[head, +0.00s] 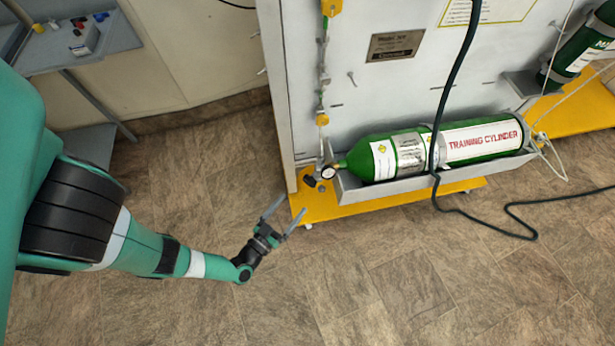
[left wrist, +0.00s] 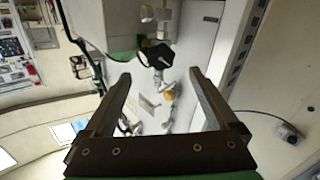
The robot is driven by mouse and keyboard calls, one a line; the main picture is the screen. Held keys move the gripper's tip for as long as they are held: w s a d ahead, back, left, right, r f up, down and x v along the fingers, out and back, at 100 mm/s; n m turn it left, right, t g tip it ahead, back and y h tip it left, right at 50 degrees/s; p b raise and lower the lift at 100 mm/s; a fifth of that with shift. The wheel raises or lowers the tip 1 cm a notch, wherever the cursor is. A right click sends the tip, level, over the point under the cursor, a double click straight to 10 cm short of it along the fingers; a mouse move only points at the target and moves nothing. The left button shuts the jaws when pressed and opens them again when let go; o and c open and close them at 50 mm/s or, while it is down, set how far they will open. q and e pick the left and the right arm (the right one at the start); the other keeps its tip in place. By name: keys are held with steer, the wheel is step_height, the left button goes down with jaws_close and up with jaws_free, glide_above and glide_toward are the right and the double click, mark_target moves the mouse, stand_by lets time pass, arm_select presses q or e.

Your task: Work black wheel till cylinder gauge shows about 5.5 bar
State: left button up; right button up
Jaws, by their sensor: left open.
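The green training cylinder (head: 395,155) lies on its side in a grey tray at the foot of the white panel. The small round cylinder gauge (head: 328,172) is at its left end; its reading is too small to tell. A small black part beside the gauge, probably the black wheel (head: 310,181), sits low over the yellow base. In the left wrist view a dark knob-like shape, probably the same wheel (left wrist: 158,55), shows beyond the fingertips. My left gripper (head: 293,208) is open and empty, in front and left of the wheel, apart from it. My right gripper is not in view.
The grey tray (head: 350,190) and yellow base (head: 400,204) border the panel (head: 360,100). A black hose (head: 437,120) hangs across the cylinder and runs over the floor. A shelf with small items (head: 85,45) stands at upper left.

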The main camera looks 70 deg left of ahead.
mark_target(309, 184)
arm_select(q)
steer(key=b+x, duration=0.3)
steer(key=x, duration=0.6)
steer(key=shift+f, duration=0.1)
steer(key=shift+w+a, duration=0.25)
steer(key=shift+w, duration=0.05)
steer(key=c, duration=1.4)
steer(key=shift+o, duration=0.2)
